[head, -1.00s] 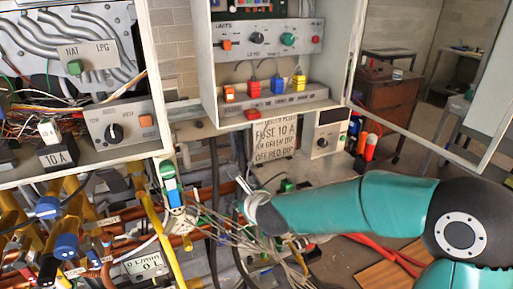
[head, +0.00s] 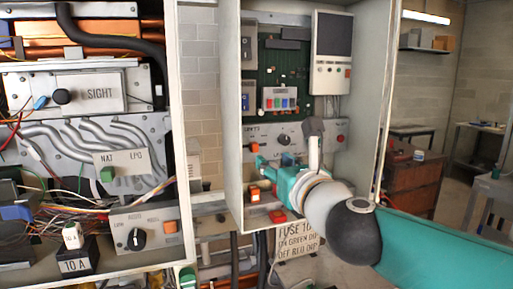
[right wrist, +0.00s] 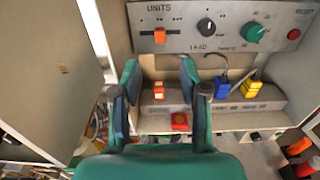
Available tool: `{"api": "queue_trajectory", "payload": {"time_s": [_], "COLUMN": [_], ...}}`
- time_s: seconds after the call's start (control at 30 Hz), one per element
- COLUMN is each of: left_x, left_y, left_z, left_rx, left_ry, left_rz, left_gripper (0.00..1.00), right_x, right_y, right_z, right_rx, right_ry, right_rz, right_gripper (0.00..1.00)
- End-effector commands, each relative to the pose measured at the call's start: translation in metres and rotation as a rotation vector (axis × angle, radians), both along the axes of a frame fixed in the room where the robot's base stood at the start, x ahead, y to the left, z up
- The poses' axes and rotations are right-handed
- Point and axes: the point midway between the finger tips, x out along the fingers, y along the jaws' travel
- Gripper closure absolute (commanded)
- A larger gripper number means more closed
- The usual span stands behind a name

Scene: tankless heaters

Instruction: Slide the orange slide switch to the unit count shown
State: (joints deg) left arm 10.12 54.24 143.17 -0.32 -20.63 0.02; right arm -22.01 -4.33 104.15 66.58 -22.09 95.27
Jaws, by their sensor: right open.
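The orange slide switch (right wrist: 160,36) sits in a slot under the word UNITS on a grey control panel (right wrist: 185,45) inside the open cabinet. It also shows in the head view (head: 254,147). My right gripper (right wrist: 159,75) is open and empty, its two teal fingers pointing at the panel. In the right wrist view the switch lies just beyond and above the gap between the fingertips, apart from them. In the head view my right gripper (head: 274,168) covers part of the panel's lower edge. I cannot read a unit count. My left gripper is not in view.
A black knob (right wrist: 206,27), a green knob (right wrist: 252,32) and a red button (right wrist: 294,34) share the panel. Below are an orange block (right wrist: 158,90) and blue (right wrist: 222,87) and yellow (right wrist: 251,89) plugs. The cabinet's left wall (head: 232,110) stands close beside the gripper.

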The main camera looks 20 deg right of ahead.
Motion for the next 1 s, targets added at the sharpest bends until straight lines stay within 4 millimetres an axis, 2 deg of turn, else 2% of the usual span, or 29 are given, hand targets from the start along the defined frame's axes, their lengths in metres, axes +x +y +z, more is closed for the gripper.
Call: {"api": "queue_trajectory", "payload": {"time_s": [0.03,0.2,0.4,0.5,0.7,0.97,1.0], "left_x": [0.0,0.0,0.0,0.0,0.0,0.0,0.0], "left_y": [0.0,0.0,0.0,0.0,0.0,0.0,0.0], "left_z": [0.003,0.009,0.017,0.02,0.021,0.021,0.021], "left_rx": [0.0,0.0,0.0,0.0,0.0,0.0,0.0], "left_ry": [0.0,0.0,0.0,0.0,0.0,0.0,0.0], "left_rz": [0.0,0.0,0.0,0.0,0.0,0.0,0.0], "left_gripper": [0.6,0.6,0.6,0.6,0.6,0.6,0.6], "right_x": [0.014,0.051,0.086,0.098,0.108,0.108,0.108], "right_y": [0.0,0.001,0.002,0.003,0.003,0.003,0.003], "right_z": [0.0,0.0,0.001,0.001,0.0,0.0,0.0], "right_rx": [-0.001,-0.001,-0.001,0.0,-0.001,-0.001,-0.001], "right_ry": [0.004,0.003,0.003,0.002,0.0,0.0,0.0], "right_rz": [-0.003,-0.002,-0.001,-0.001,-0.001,-0.001,-0.001], "right_gripper": [0.56,0.56,0.56,0.56,0.56,0.56,0.63]}}
